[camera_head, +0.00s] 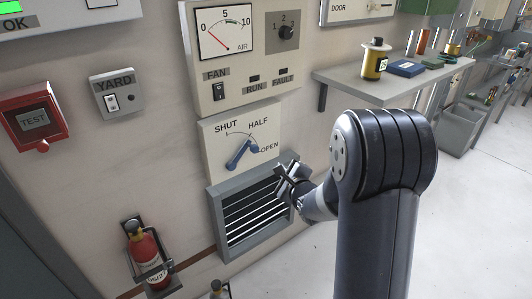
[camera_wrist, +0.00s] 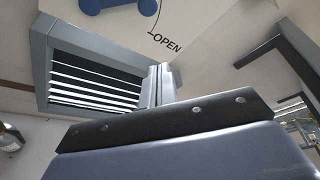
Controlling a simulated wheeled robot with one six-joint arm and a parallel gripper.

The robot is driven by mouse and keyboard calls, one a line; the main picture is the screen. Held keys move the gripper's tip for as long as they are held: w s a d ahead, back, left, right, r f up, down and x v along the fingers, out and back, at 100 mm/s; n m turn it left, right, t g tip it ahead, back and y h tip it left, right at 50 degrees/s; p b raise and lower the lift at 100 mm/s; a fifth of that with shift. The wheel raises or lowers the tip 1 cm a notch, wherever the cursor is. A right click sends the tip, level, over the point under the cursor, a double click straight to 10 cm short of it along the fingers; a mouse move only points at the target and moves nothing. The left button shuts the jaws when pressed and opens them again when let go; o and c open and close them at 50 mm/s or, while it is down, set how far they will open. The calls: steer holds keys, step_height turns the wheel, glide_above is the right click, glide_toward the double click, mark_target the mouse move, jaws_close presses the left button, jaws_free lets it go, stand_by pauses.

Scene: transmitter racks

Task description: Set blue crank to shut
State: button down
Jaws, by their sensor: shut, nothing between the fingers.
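The blue crank (camera_head: 238,156) is on a white wall plate (camera_head: 213,150) marked SHUT, HALF and OPEN along an arc. One end of the crank lies close to the OPEN end of the arc. In the wrist view, part of the blue crank (camera_wrist: 120,5) shows at the top edge, cut off by the frame, with the OPEN label just below right. My gripper (camera_head: 287,176) is below and right of the crank, in front of the louvre's right edge, apart from the crank. Its fingers (camera_wrist: 158,82) are together and hold nothing.
A framed louvre (camera_head: 216,221) is right below the crank plate. A fan and air panel (camera_head: 235,75) is above. A shelf (camera_head: 345,79) with a jar and small items juts out at right. A fire extinguisher (camera_head: 147,255) hangs at lower left.

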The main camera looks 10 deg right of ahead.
steer(key=x, duration=1)
steer(key=a+r, duration=0.1)
steer(key=s+a+r+b, duration=0.1)
steer(key=shift+s+a+r, duration=0.15)
steer(key=shift+s+a, duration=0.1)
steer(key=shift+a, duration=0.15)
steer(key=shift+a+b, duration=0.1)
steer(key=shift+b, duration=0.3)
